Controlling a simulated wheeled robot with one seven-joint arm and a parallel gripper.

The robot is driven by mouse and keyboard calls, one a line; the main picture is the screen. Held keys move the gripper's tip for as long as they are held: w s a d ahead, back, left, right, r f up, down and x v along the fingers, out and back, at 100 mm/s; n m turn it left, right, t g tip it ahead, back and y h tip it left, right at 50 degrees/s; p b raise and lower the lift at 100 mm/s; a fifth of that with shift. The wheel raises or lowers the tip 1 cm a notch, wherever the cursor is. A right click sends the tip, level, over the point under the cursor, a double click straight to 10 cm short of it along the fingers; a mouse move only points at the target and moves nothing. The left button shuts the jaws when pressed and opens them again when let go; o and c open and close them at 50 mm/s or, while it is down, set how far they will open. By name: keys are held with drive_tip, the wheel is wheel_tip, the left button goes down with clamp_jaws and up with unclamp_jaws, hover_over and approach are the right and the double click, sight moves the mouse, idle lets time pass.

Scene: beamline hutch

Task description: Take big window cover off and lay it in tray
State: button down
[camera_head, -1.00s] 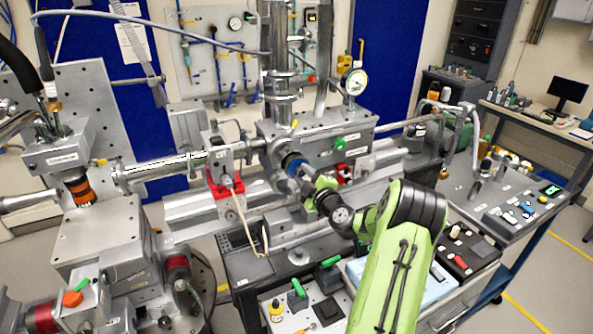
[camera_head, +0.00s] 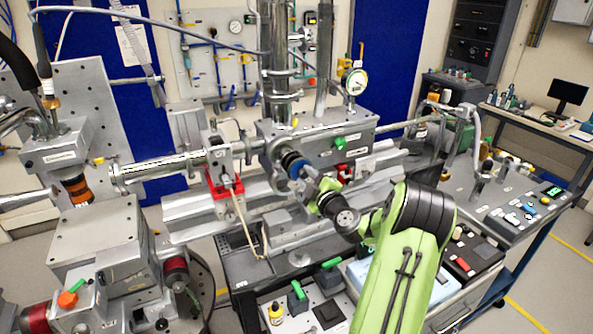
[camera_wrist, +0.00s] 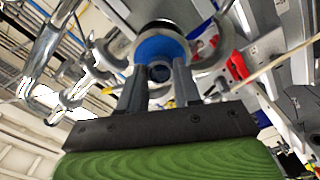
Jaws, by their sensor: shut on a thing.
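The blue round window cover (camera_head: 292,164) is at the front left end of the grey chamber (camera_head: 335,146). In the wrist view the cover (camera_wrist: 160,47) is a blue disc with a dark round centre, in front of a grey ring. My gripper (camera_head: 306,176) is shut on the cover. In the wrist view its two grey fingers (camera_wrist: 160,82) reach up to the cover's lower edge from both sides. I cannot tell whether the cover still touches the port. A light-blue lined surface (camera_head: 360,271) lies low beside my arm; I cannot tell whether it is the tray.
A red bracket (camera_head: 223,200) and a thin tan rod (camera_head: 247,225) stand just left of my gripper. The metal beam pipe (camera_head: 160,168) runs left from there. A cart (camera_head: 325,312) with knobs is below.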

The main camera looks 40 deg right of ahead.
sight(305, 175)
drive_tip(key=shift+b+v, duration=2.15)
drive_tip(key=shift+b, duration=0.1)
